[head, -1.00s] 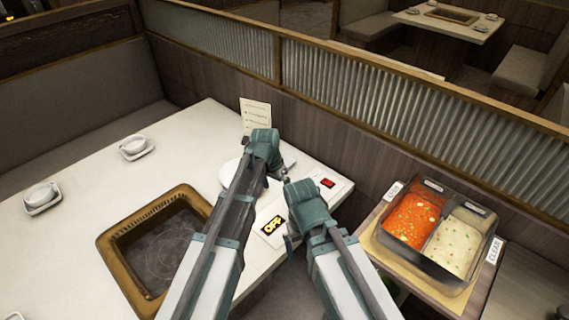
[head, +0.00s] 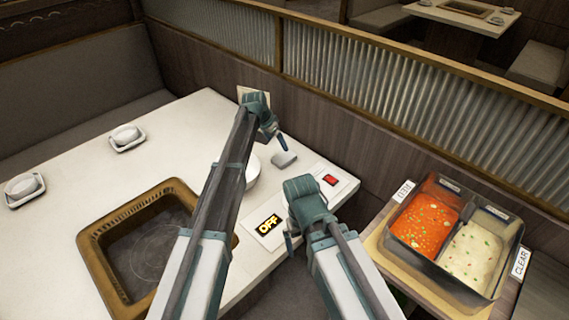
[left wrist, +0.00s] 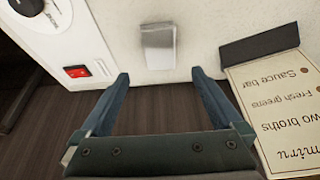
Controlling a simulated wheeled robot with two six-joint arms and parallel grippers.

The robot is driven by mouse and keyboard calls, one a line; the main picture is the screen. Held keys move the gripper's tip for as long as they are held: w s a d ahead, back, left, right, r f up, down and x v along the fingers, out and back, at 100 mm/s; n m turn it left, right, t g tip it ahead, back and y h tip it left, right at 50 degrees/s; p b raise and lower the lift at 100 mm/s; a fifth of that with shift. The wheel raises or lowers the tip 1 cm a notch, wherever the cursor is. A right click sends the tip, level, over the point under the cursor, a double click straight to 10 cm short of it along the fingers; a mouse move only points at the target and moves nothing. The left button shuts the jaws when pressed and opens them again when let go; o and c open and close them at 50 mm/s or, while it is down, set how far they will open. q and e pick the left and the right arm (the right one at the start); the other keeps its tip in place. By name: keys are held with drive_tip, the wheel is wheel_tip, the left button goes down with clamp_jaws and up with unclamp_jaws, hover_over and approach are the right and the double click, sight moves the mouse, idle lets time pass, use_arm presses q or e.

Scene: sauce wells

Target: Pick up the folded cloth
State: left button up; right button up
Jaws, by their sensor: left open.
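The folded cloth (head: 284,159) is a small pale grey square lying flat on the white table near its far edge. In the left wrist view the cloth (left wrist: 158,46) lies ahead of the fingertips, roughly centred between them, with nothing gripping it. My left gripper (head: 282,142) hangs just above and behind the cloth in the head view. In the left wrist view its two fingers (left wrist: 160,73) are spread apart and empty. My right arm's end (head: 307,200) is in front of the control panel; its fingers do not show clearly.
A bowl (head: 252,170) is partly hidden by my left arm. A two-part sauce tray (head: 450,262) stands right.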

use_arm(q)
drive_tip(key=b, duration=0.4)
hover_over(284, 157)
drive_tip(key=s+a, duration=0.2)
drive_tip(key=f, duration=0.5)
drive_tip(key=shift+w+d+f, duration=0.1)
drive_tip(key=shift+w+d, duration=0.15)
drive_tip(key=b+x, duration=0.5)
drive_tip(key=shift+f, duration=0.15)
drive_tip(key=shift+f, duration=0.15)
drive_tip(key=c, duration=1.2)
drive_tip(key=shift+c, duration=0.2)
